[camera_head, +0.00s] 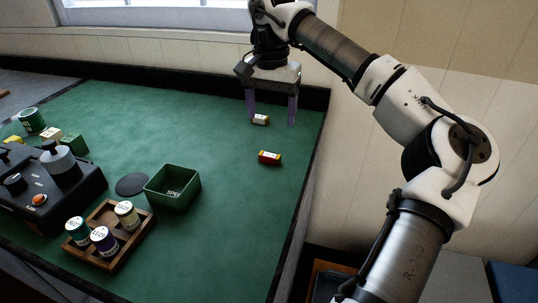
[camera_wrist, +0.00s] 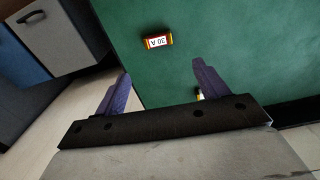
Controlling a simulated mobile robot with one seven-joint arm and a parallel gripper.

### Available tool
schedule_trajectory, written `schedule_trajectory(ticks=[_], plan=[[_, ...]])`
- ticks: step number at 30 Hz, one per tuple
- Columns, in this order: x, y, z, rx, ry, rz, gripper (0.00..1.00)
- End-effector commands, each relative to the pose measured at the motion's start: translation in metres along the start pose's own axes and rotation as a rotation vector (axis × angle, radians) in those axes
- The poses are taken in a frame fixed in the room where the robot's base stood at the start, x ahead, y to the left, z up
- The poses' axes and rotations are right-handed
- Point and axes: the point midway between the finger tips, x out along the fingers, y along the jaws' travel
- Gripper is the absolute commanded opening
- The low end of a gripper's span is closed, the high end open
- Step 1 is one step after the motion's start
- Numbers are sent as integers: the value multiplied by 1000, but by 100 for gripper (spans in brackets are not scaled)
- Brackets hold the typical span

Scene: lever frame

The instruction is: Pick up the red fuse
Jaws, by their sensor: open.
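The red fuse (camera_head: 269,157) lies on its side on the green mat, toward the mat's right edge. In the wrist view the red fuse (camera_wrist: 158,41) shows a white "30 A" label and lies beyond the fingertips. My gripper (camera_head: 271,120) is open and empty, with its two purple fingers pointing down behind the fuse in the head view. In the wrist view my gripper (camera_wrist: 162,72) has its fingers spread apart. A second, pale fuse (camera_head: 260,119) appears between the fingers in the head view; in the wrist view the right finger mostly hides it.
A green open bin (camera_head: 177,203) stands left of the red fuse, beside a dark round disc (camera_head: 132,184). A wooden tray (camera_head: 106,261) holds 3 small jars. A dark control box (camera_head: 80,206) is at the far left. The mat around the red fuse is clear.

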Motion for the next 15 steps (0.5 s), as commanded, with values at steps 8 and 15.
schedule_trajectory(ticks=[8, 15], plan=[[45, 0, 1, -1, -2, -2, 73], [64, 1, 4, -1, -4, -2, 73]])
